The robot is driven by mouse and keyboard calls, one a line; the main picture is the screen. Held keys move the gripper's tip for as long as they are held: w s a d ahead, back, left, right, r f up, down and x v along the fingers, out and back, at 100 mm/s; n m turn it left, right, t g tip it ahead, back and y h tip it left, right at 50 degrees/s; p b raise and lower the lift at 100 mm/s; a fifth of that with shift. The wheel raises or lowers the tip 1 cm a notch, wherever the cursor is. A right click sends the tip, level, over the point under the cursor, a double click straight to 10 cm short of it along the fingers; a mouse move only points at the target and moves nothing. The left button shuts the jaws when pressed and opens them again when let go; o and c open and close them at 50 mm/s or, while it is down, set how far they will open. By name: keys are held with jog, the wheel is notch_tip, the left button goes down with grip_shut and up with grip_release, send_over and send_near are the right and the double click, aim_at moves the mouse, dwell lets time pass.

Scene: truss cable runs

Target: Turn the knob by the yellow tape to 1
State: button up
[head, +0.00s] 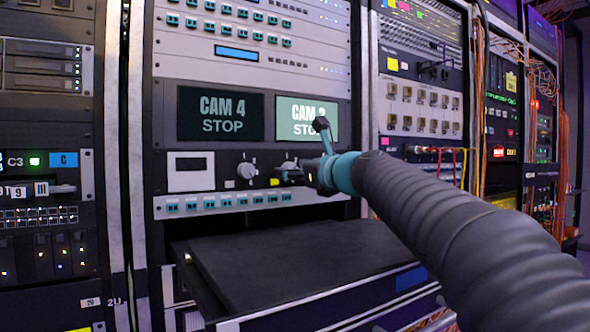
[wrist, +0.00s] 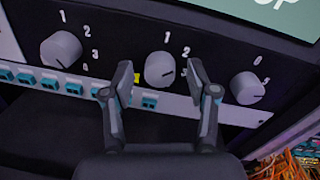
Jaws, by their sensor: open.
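The knob (wrist: 158,69) by the yellow tape (wrist: 136,78) is the middle one of three light grey knobs in the wrist view. The tape sits just left of it. The knob's dark pointer line is toward its lower right, near a small mark that may be 0. The digits 1 and 2 show above it; its other label is partly hidden by the right finger. My gripper (wrist: 160,75) is open, one finger on each side of the knob, with visible gaps. In the head view my gripper (head: 308,172) covers part of this knob; the yellow tape (head: 274,182) shows there.
A left knob (wrist: 61,50) and a right knob (wrist: 247,88) flank the middle one. A row of teal connectors (head: 225,201) runs below. Two screens, one reading CAM 4 STOP (head: 220,115), are above. A dark pulled-out shelf (head: 300,260) lies below.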

grip_shut()
jog(key=shift+s+n+h+b, duration=0.15)
jog(key=shift+n+b, duration=0.45)
jog(key=shift+n, duration=1.85)
jog(key=shift+w+n+h+b, duration=0.15)
jog(key=shift+n+b, duration=0.4)
jog(key=shift+n, duration=1.9)
jog(key=shift+s, duration=0.1)
